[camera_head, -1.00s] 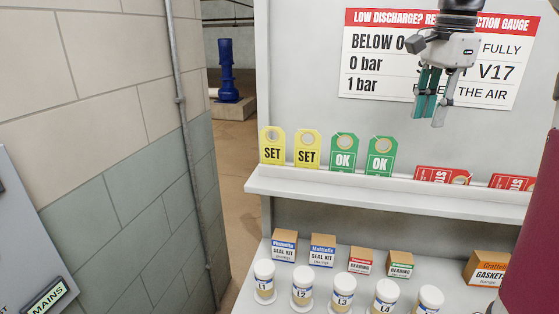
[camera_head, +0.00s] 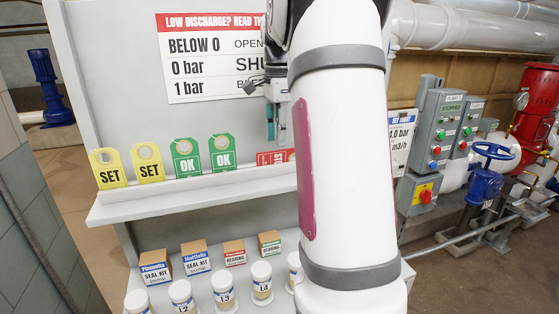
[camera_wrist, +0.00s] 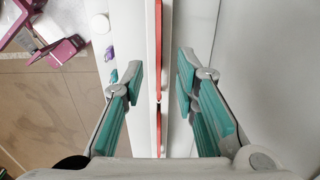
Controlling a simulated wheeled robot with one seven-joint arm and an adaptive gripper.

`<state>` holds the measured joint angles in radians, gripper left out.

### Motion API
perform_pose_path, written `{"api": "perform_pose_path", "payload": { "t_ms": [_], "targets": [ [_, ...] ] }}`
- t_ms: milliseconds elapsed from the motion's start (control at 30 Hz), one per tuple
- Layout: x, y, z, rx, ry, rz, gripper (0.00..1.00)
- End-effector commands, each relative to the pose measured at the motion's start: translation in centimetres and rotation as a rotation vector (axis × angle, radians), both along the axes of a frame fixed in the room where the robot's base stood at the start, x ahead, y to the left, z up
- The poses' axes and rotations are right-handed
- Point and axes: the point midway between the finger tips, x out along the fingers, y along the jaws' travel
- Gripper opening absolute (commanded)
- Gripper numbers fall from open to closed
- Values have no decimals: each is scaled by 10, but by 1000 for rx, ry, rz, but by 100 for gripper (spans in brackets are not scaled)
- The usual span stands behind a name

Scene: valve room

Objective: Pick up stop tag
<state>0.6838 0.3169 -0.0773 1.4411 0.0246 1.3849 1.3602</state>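The stop tags are red. In the head view one red tag (camera_head: 274,157) stands on its side on the shelf; my arm hides its right part and anything farther right. In the wrist view two red tags show edge-on, one farther up the picture (camera_wrist: 158,35) and one lower (camera_wrist: 158,115), standing in line along the pale shelf. My gripper (camera_head: 276,142) is just above the tag in the head view. In the wrist view my gripper (camera_wrist: 160,85) is open, with its teal fingers on either side of the tags' line and clear gaps to both.
Yellow SET tags (camera_head: 108,168) and green OK tags (camera_head: 187,157) stand left on the same shelf (camera_head: 190,196). The sign board (camera_head: 212,60) is behind. Boxes (camera_head: 195,256) and white jars (camera_head: 223,288) fill the lower shelf. Control boxes (camera_head: 438,130) and a blue valve (camera_head: 487,178) are at right.

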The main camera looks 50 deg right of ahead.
Motion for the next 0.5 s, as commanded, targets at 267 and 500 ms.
{"api": "perform_pose_path", "payload": {
  "t_ms": [267,500],
  "targets": [
    [-4,3,-32,3,3,1,28],
    [-1,2,-52,0,0,2,28]
  ]
}}
